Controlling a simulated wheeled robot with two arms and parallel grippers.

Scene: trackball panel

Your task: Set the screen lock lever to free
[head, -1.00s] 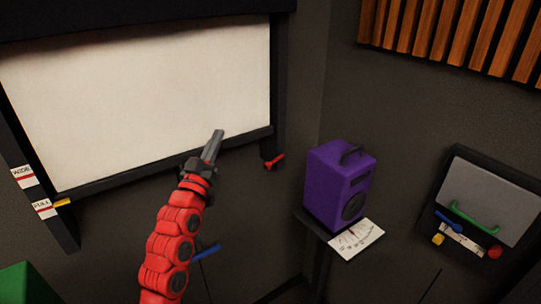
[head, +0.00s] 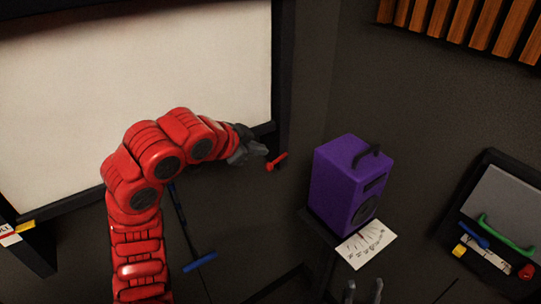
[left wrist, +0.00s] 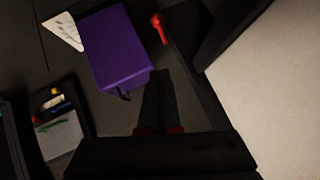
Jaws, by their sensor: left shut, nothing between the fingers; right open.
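The red lever (head: 277,161) sits at the lower right corner of the screen frame, slanting up to the right in the head view. I take it as the screen lock lever; no label shows beside it. It also shows in the left wrist view (left wrist: 159,28), beyond my fingertips. My left gripper (head: 258,152) is shut and empty, just left of the lever with a small gap. Its closed fingers show in the left wrist view (left wrist: 157,85). My right gripper (head: 364,291) shows only as two spread fingertips at the bottom edge, open and empty.
The white screen (head: 60,100) fills the left. A purple speaker (head: 345,185) stands on a shelf right of the lever, with a dial card (head: 367,243) in front. A blue bar (head: 200,262) hangs below the screen. A panel with a green handle (head: 505,235) is far right.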

